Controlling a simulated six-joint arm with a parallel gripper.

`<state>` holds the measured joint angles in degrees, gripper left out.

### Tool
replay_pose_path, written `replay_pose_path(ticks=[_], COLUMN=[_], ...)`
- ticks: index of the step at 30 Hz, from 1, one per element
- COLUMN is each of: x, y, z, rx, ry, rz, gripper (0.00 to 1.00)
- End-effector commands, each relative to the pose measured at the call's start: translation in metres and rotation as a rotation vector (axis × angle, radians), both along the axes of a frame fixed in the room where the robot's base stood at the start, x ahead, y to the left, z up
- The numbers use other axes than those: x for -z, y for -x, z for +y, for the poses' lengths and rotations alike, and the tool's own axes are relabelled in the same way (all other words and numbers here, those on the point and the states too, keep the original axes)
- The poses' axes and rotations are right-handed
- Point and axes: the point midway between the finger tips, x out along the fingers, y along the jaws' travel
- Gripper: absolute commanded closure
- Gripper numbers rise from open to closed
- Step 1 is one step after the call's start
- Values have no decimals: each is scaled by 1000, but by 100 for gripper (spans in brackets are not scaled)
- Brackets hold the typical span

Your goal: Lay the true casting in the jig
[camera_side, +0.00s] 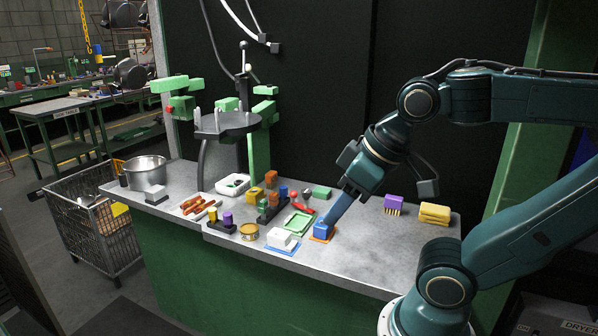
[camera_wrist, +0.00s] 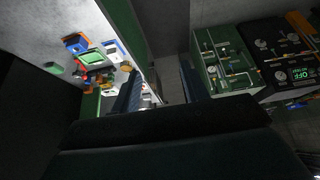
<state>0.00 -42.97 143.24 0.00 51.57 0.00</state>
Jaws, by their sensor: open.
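No piece is marked as the true casting or the jig, and I cannot tell which they are. A blue block (camera_side: 322,229) sits on an orange mat at the bench front; the block also shows in the wrist view (camera_wrist: 75,42). A white block (camera_side: 281,237) sits on a blue-edged mat to its left. A green tray (camera_side: 298,222) lies behind them; it also shows in the wrist view (camera_wrist: 90,59). My gripper (camera_side: 335,215) slants down in front of or beside the blue block in the side view. In the wrist view its fingers (camera_wrist: 158,85) are apart, with nothing between them.
Black peg stands (camera_side: 221,226) hold coloured pieces. A gold tin (camera_side: 249,231), brown sticks (camera_side: 196,205) and a metal pot (camera_side: 146,172) are at left. A purple brush (camera_side: 394,203) and yellow sponges (camera_side: 434,213) are at right. The front right of the bench is bare.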

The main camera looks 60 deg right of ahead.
Motion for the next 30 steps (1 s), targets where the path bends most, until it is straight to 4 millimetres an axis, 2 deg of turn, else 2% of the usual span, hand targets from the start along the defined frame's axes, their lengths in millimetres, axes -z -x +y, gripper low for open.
replay_pose_path(ticks=[4, 7, 8, 20, 26, 30], x=[0, 0, 0, -1, -5, -7], y=[0, 0, 0, -4, -20, -39], z=[0, 0, 0, -2, -12, -26], rx=[0, 0, 0, 20, 110, 221], ry=[0, 0, 0, -5, -27, -55], rz=[0, 0, 0, 6, 38, 73], gripper=[55, 36, 35, 35, 35, 35])
